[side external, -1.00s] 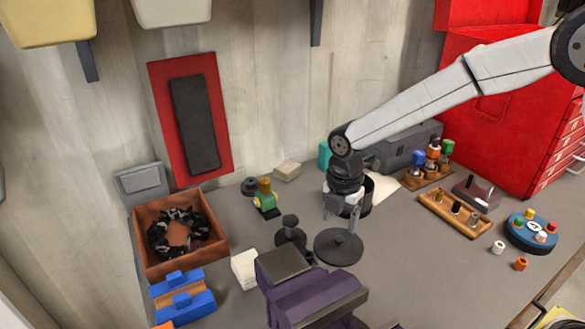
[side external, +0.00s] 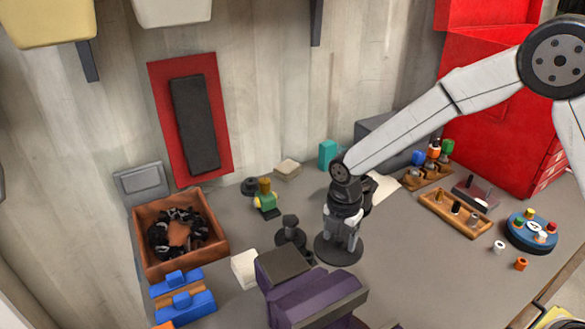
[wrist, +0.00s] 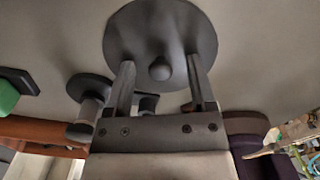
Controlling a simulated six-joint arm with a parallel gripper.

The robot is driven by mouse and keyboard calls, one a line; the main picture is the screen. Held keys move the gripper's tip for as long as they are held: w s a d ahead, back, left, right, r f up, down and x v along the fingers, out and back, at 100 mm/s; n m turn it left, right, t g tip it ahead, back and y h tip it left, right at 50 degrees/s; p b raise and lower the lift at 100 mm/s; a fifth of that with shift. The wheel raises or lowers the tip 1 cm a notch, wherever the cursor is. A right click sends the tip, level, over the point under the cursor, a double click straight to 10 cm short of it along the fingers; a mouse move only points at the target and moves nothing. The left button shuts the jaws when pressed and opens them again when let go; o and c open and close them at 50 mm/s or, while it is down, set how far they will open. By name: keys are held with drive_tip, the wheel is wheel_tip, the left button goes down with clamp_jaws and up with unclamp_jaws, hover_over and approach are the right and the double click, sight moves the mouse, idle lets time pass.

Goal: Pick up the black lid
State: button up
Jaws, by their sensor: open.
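The black lid (side external: 336,256) is a dark round disc lying on the grey bench, just right of the purple-and-black block. In the wrist view my gripper (wrist: 162,78) is open, with one finger on each side of the knob and gaps between. Whether the fingertips touch the lid's top I cannot tell.
A dark knobbed piece (side external: 290,232) stands close left of the lid, and a purple-and-black block (side external: 300,290) in front of it. A wooden tray (side external: 433,200) and a blue round stand (side external: 513,238) are to the right. The bench right of the lid is clear.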

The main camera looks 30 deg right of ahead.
clamp_jaws()
drive_tip(key=shift+r, duration=0.1)
idle(0.4)
drive_tip(key=shift+r, duration=0.85)
drive_tip(key=s+d+r, duration=0.3)
drive_tip(key=s+r, duration=0.8)
drive_tip(key=s, duration=0.2)
drive_tip(key=shift+s, duration=0.35)
